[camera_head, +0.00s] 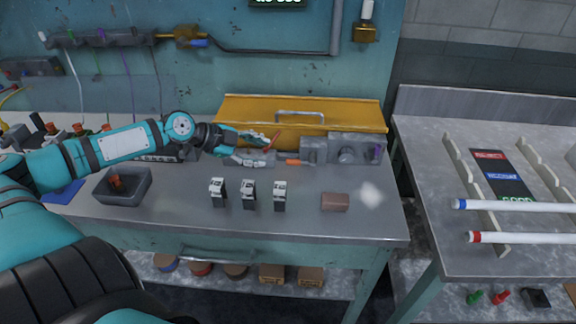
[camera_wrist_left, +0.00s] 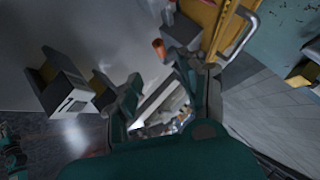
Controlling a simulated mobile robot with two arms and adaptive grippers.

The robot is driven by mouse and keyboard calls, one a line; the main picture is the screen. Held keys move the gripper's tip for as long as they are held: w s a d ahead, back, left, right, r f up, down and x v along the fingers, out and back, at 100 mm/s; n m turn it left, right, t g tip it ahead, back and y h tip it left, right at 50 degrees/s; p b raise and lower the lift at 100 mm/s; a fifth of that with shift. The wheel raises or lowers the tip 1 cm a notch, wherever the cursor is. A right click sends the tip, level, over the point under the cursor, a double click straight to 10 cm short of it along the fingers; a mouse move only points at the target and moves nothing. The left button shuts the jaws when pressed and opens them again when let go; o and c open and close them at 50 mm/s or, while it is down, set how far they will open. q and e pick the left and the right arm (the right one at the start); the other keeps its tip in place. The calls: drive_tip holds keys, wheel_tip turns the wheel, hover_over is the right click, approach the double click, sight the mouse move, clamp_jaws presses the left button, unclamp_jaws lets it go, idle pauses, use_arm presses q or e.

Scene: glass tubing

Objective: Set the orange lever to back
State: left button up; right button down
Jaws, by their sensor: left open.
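The orange lever (camera_head: 297,162) shows as a short orange bar at the left side of a grey metal unit (camera_head: 313,150) on the workbench. In the left wrist view the orange lever (camera_wrist_left: 159,48) appears as a rounded orange end beside the grey block. My left gripper (camera_head: 273,150) is open, with its fingers pointing right, just left of the lever. A gap shows between the fingers and the lever. In the left wrist view the gripper (camera_wrist_left: 160,85) has nothing between its fingers. My right gripper is not in view.
A yellow case (camera_head: 240,112) with a metal handle stands behind the lever. Several small clamps (camera_head: 249,195) and a brown block (camera_head: 335,202) stand in front. A grey bin (camera_head: 138,193) sits left.

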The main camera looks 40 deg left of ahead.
sight(290, 161)
use_arm(q)
drive_tip(key=x, duration=0.9)
drive_tip(key=shift+w, duration=0.1)
drive_tip(key=shift+w+d+f, duration=0.2)
drive_tip(key=shift+w, duration=0.05)
drive_tip(key=shift+w+d+f, duration=0.1)
drive_tip(key=shift+w+f, duration=0.05)
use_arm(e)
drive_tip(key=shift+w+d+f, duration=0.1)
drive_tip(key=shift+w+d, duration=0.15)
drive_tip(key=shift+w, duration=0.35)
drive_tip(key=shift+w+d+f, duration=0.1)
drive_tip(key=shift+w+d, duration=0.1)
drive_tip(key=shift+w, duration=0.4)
use_arm(q)
clamp_jaws()
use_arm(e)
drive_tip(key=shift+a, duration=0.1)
